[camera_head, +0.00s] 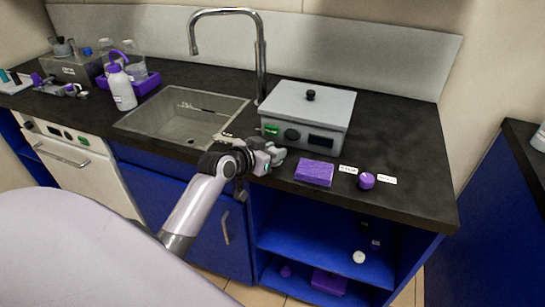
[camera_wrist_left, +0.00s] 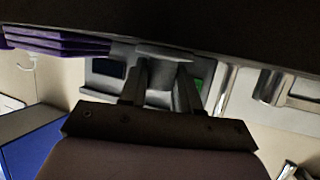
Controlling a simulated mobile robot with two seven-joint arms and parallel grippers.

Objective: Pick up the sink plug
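My left gripper (camera_head: 270,156) is low at the front edge of the dark counter, between the sink and the purple block. In the left wrist view the two dark fingers (camera_wrist_left: 160,92) stand apart, with a grey piece (camera_wrist_left: 165,52) at and between their tips. It may be the sink plug, but its outline blends with the grey box behind. I cannot tell whether the fingers press on it. In the head view the wrist and gripper hide this spot. No plug shows clearly in the sink (camera_head: 185,115). My right gripper is not in view.
A grey box (camera_head: 310,112) with a knob and green label stands just behind the gripper. A purple block (camera_head: 314,172) and a purple round piece (camera_head: 366,181) lie to the right near the edge. A tall tap (camera_head: 261,70) rises behind the sink. A white bottle (camera_head: 121,90) stands left.

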